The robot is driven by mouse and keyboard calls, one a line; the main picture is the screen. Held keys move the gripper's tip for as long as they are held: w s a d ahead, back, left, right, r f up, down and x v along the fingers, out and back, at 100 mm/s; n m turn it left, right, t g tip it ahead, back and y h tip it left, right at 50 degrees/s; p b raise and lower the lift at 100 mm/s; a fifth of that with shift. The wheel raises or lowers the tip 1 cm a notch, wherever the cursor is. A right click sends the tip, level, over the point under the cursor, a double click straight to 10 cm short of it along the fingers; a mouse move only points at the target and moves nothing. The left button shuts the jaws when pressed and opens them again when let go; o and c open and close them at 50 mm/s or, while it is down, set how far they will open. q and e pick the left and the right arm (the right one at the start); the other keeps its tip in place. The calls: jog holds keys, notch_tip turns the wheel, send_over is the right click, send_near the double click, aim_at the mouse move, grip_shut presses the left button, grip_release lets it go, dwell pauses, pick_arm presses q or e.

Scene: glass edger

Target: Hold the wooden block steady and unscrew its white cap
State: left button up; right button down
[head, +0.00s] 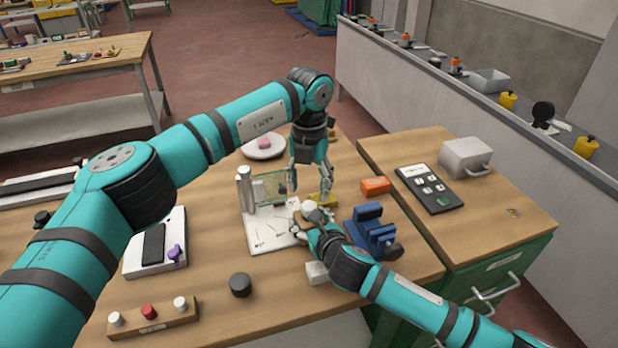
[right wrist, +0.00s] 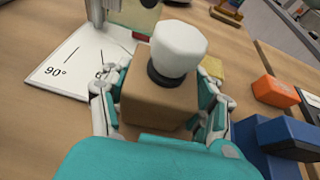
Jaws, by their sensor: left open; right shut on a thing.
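The wooden block (right wrist: 160,103) stands between the fingers of my right gripper (right wrist: 161,84) in the right wrist view. That gripper is shut on its sides. The white cap (right wrist: 180,46) sits on top of the block, above a dark collar. In the head view the cap (head: 308,207) shows just beyond my right gripper (head: 313,221), and the block is mostly hidden by the fingers. My left gripper (head: 310,187) points down with its fingers apart and empty, a little behind and above the cap.
A white angle sheet (head: 262,235) and a metal post with a glass plate (head: 270,187) are left of the block. A blue fixture (head: 370,230) and an orange block (head: 375,186) are close on the right. A black knob (head: 240,284) stands in front.

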aim_at(309, 205)
pick_arm(q)
jog(key=m, duration=0.7)
jog(key=shift+r+m, duration=0.25)
jog(key=shift+m, duration=0.15)
jog(key=m, duration=0.4)
jog(key=shift+r+m, duration=0.15)
jog(key=shift+m, duration=0.15)
jog(key=m, duration=0.7)
jog(key=shift+r, duration=0.2)
jog(key=m, duration=0.5)
jog(key=shift+r, duration=0.1)
jog(key=shift+f+m, duration=0.3)
jog(key=shift+f, duration=0.25)
notch_tip(309, 205, down, 7)
jog(key=shift+r, duration=0.1)
